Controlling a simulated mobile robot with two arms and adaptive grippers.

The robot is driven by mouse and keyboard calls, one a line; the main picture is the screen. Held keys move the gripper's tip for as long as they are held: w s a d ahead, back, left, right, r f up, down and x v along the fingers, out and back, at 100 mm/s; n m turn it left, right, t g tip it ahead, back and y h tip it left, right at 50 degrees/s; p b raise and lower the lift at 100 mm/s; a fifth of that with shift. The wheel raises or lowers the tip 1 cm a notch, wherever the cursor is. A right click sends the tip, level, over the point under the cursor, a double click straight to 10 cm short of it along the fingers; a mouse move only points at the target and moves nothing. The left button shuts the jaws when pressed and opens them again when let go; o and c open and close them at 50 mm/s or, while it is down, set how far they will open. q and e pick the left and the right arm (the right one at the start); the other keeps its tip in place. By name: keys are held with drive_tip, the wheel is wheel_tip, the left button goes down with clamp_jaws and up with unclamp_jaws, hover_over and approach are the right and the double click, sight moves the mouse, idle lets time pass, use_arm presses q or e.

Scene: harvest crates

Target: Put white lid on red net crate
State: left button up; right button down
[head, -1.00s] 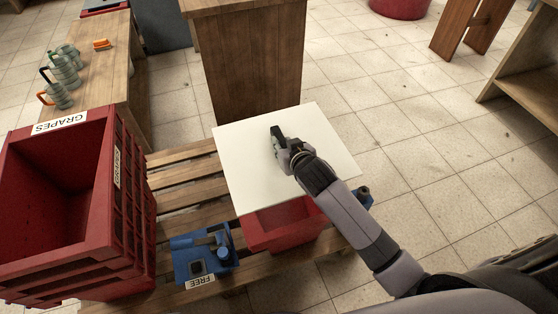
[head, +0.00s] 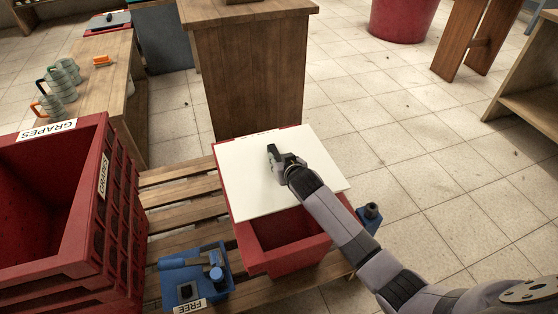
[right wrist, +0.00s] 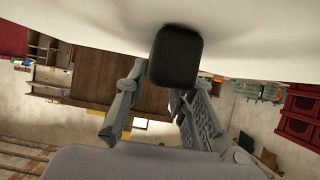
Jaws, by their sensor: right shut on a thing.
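The white lid (head: 245,185) is a flat pale panel over the far part of a red crate (head: 290,262) on the pallet. The crate's near part shows open, and its red rim shows along the lid's left and back edges. I cannot tell whether the lid touches the rim. My right gripper (head: 276,155) is above the lid, shut on its dark handle. In the right wrist view the black handle (right wrist: 175,57) sits between the fingers (right wrist: 155,85), against the lid's pale underside or face (right wrist: 260,35). My left gripper is not in view.
A stack of red slotted crates labelled GRAPES (head: 100,262) stands at left. Blue devices, one by the FREE label (head: 190,282) and one at right (head: 370,214), flank the crate. A wooden cabinet (head: 255,85) stands behind.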

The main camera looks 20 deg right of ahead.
drive_tip(key=shift+r+p, duration=0.2)
drive_tip(key=shift+p, duration=0.1)
drive_tip(key=shift+f, duration=0.25)
drive_tip(key=shift+f+b, duration=0.7)
drive_tip(key=shift+f, duration=0.1)
drive_tip(key=shift+f+b, duration=0.55)
drive_tip(key=shift+f, duration=0.25)
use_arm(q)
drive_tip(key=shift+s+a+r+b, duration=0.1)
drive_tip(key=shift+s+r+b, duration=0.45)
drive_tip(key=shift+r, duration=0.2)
use_arm(e)
drive_tip(key=shift+f, duration=0.9)
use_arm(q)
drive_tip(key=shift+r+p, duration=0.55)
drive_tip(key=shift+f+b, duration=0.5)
use_arm(e)
drive_tip(key=shift+f, duration=0.7)
